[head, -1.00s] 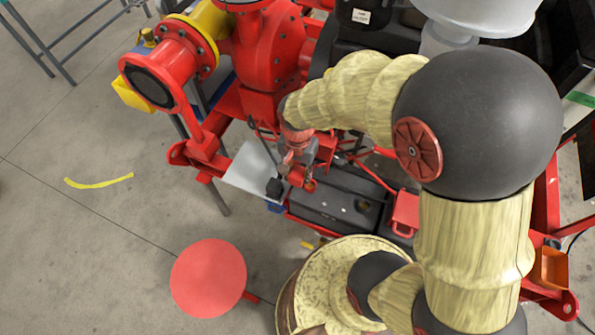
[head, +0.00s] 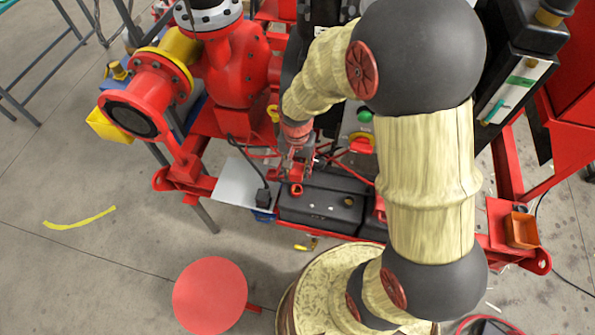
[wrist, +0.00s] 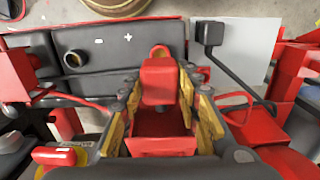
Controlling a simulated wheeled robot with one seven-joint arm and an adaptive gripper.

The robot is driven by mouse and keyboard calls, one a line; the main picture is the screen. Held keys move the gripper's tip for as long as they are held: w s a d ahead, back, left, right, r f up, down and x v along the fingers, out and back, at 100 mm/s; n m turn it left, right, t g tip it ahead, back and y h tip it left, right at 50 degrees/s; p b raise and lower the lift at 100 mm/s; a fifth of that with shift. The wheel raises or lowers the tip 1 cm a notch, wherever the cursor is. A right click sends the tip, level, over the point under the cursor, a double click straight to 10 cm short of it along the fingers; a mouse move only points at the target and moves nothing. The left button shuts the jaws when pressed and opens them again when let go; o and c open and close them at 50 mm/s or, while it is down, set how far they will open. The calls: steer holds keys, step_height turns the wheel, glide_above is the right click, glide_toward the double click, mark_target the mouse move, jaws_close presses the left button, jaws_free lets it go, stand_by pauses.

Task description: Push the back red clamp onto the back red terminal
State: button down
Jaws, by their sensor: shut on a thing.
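My gripper (head: 294,168) is shut on a red clamp (wrist: 160,82), with its yellow-padded fingers on both sides of the clamp's body. The clamp's rounded ring end (wrist: 159,52) points toward the black battery (wrist: 112,52). In the head view the red clamp (head: 296,189) is at the back left edge of the battery (head: 322,207). The back red terminal cannot be made out; the clamp and fingers cover that area. I cannot tell whether the clamp touches it. A dark round post (wrist: 74,60) stands on the battery, left of the clamp in the wrist view.
Red cables run close beside my gripper. The red pump (head: 235,70) stands behind left. A round red disc (head: 210,295) and open floor are in front.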

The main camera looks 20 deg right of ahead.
steer(key=shift+s+a+f+b, duration=0.1)
steer(key=shift+f+b, duration=0.25)
steer(key=shift+f, duration=0.15)
step_height(320, 180, down, 4)
steer(key=b, duration=0.3)
steer(key=shift+f+b, duration=0.25)
steer(key=shift+b, duration=0.05)
steer(key=shift+r, duration=0.25)
steer(key=shift+p, duration=0.55)
steer(key=shift+f+b, duration=1.05)
steer(key=shift+f, duration=0.75)
stand_by(0.3)
steer(key=c, duration=1.2)
jaws_free()
